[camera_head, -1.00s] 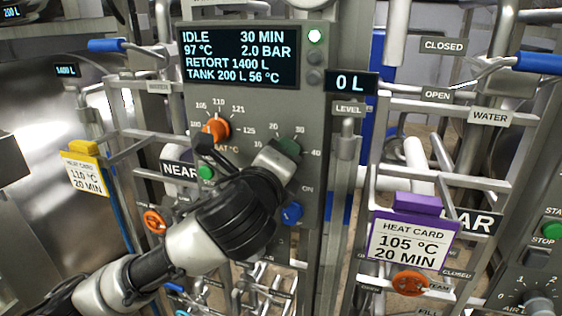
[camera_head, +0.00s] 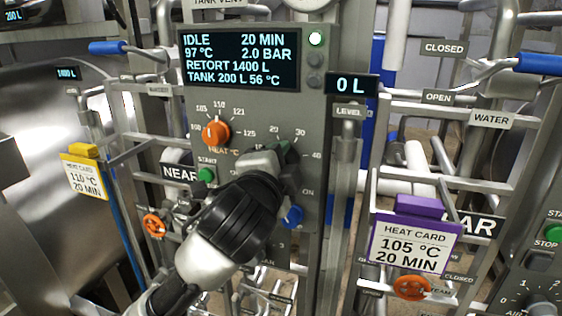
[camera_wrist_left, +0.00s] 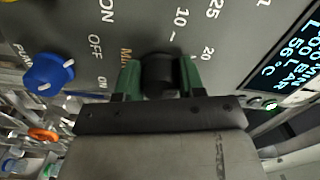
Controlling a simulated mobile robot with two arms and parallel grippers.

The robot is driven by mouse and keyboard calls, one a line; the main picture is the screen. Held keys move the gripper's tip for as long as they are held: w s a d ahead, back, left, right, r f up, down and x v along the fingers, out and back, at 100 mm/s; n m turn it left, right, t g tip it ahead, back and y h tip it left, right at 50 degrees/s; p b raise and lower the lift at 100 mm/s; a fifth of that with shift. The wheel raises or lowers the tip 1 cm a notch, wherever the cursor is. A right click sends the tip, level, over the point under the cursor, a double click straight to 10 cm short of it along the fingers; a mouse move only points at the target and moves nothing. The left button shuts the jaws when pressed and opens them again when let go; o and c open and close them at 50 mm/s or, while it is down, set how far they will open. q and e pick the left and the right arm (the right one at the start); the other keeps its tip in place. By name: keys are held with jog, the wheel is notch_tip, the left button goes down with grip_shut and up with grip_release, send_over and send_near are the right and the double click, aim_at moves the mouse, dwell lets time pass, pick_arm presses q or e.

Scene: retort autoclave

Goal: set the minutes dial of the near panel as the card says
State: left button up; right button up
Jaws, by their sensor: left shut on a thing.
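The minutes dial (camera_wrist_left: 160,72) is a dark knob on the grey near panel (camera_head: 255,115), with marks 10 to 40 around it. My left gripper (camera_head: 283,153) is shut on it; in the left wrist view its green fingers (camera_wrist_left: 160,80) sit on both sides of the knob. In the head view the gripper hides most of the dial. The panel display (camera_head: 240,58) reads IDLE, 20 MIN, 97 °C, 2.0 BAR. A yellow heat card (camera_head: 84,176) reads 110 °C, 20 MIN. A purple heat card (camera_head: 412,240) reads 105 °C, 20 MIN. My right gripper is not in view.
The orange heat dial (camera_head: 215,133) and green start button (camera_head: 206,175) are left of my gripper. A blue knob (camera_head: 292,215) is just below it. Blue-handled levers, pipes and an orange valve wheel (camera_head: 411,287) crowd both sides.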

pick_arm(q)
jog(key=shift+n, duration=0.4)
jog(key=o, duration=0.9)
jog(key=shift+o, duration=0.2)
jog(key=shift+s+a+f, duration=0.1)
jog(key=shift+s+a, duration=0.05)
jog(key=shift+s, duration=0.25)
jog(key=b+v, duration=0.3)
jog(key=v, duration=0.7)
